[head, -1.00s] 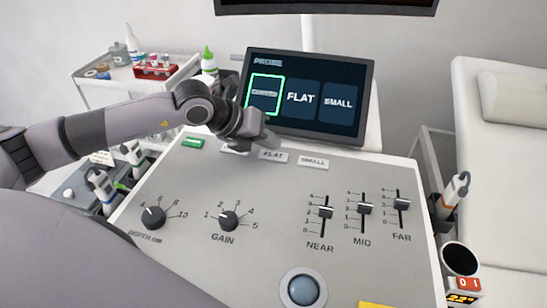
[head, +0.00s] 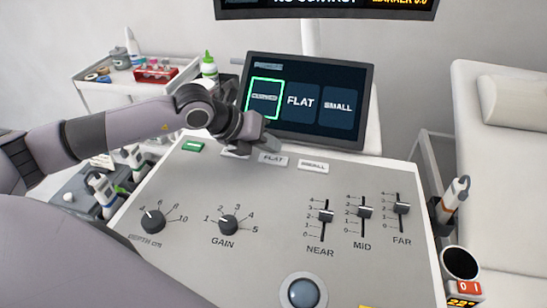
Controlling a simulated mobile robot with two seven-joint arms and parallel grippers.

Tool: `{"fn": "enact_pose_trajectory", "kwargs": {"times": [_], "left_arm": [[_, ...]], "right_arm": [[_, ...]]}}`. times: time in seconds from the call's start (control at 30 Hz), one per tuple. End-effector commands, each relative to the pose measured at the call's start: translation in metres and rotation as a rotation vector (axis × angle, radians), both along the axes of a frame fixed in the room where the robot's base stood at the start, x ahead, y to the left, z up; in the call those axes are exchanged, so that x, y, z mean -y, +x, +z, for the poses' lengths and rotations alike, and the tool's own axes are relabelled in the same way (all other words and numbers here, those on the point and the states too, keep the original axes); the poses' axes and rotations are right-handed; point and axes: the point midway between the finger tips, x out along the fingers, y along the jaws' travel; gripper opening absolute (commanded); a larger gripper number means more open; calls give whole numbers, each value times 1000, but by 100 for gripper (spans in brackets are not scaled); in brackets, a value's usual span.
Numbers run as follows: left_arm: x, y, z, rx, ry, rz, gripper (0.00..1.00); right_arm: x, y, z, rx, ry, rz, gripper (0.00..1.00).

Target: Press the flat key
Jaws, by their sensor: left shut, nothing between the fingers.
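The flat key (head: 272,159) is a pale key marked FLAT on the back part of the grey console (head: 270,205). My left gripper (head: 270,143) is shut and empty. Its tip appears just above and behind the flat key; I cannot tell whether they touch. A pale key (head: 236,152) to the left is partly hidden by the gripper. The small key (head: 313,166) is to the right. On the touch screen (head: 306,100), the left tile (head: 265,97) has a green outline, and the FLAT tile (head: 300,102) has none. My right gripper is not in view.
A green key (head: 193,147) lies left of the key row. Knobs (head: 229,224), sliders (head: 326,217) and a trackball (head: 303,292) are nearer me. A probe (head: 455,192) stands at the right edge. A cart (head: 88,85) is at the back left, a bed (head: 500,150) at right.

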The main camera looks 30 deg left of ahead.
Motion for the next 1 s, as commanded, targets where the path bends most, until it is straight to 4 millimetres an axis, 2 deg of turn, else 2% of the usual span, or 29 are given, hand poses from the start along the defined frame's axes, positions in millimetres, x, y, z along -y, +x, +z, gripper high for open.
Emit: {"fn": "enact_pose_trajectory", "kwargs": {"times": [0.77,1.0], "left_arm": [[0,0,0,0,0,0,0],[0,0,-7,-1,0,-1,0]], "right_arm": [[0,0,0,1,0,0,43],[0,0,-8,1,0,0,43]]}}
